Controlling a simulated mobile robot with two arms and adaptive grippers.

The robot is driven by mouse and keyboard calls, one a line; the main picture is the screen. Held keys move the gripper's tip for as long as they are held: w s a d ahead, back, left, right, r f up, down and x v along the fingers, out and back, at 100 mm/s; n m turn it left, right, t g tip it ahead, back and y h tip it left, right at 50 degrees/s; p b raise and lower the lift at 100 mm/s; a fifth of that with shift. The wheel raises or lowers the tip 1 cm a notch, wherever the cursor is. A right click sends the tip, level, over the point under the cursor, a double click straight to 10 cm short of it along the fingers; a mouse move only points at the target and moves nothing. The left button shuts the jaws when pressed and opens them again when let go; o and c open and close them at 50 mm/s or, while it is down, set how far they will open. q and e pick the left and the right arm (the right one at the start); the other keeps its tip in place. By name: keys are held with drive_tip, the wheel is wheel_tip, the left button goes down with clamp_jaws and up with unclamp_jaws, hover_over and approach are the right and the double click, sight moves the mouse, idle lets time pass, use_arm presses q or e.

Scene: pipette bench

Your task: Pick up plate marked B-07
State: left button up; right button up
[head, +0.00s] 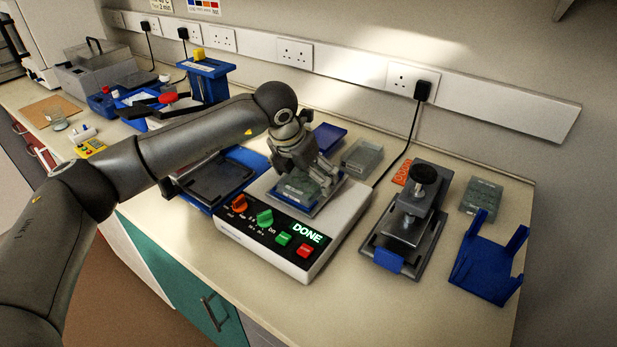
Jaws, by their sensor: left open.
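My left gripper (308,172) reaches in from the left and hangs, open, over a clear grey-green plate (294,190) on the white device with the DONE display (309,234). Its fingers are around or just above this plate and hide part of it; I cannot tell whether they touch it. A second clear plate (362,157) lies on the bench behind the device. A third grey-green plate (481,196) lies at the right. No B-07 mark is readable on any of them. My right gripper is not in view.
A dark press-like stand (408,221) is right of the device, with a blue rack (488,259) beyond it. A black-and-blue tray (217,179) lies left of the device. A black cable (411,128) hangs from the wall socket.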

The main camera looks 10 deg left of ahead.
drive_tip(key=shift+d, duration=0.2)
use_arm(q)
drive_tip(key=c, duration=1.1)
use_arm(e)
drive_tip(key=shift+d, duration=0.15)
use_arm(q)
drive_tip(key=shift+r, duration=0.15)
drive_tip(key=shift+r, duration=0.5)
drive_tip(key=v, duration=0.2)
drive_tip(key=s+b+v, duration=0.1)
drive_tip(key=v, duration=0.2)
drive_tip(key=b+v, duration=0.1)
drive_tip(key=v, duration=0.2)
drive_tip(key=shift+s+a+f, duration=0.1)
drive_tip(key=shift+s+a, duration=0.15)
drive_tip(key=shift+s, duration=0.05)
drive_tip(key=s+a+r+b, duration=0.1)
drive_tip(key=s, duration=0.2)
drive_tip(key=s+a+r+b, duration=0.1)
drive_tip(key=s+r, duration=0.1)
drive_tip(key=s, duration=0.1)
drive_tip(key=s+a+r, duration=0.1)
drive_tip(key=s, duration=0.2)
drive_tip(key=shift+r+b, duration=0.3)
drive_tip(key=shift+b, duration=0.1)
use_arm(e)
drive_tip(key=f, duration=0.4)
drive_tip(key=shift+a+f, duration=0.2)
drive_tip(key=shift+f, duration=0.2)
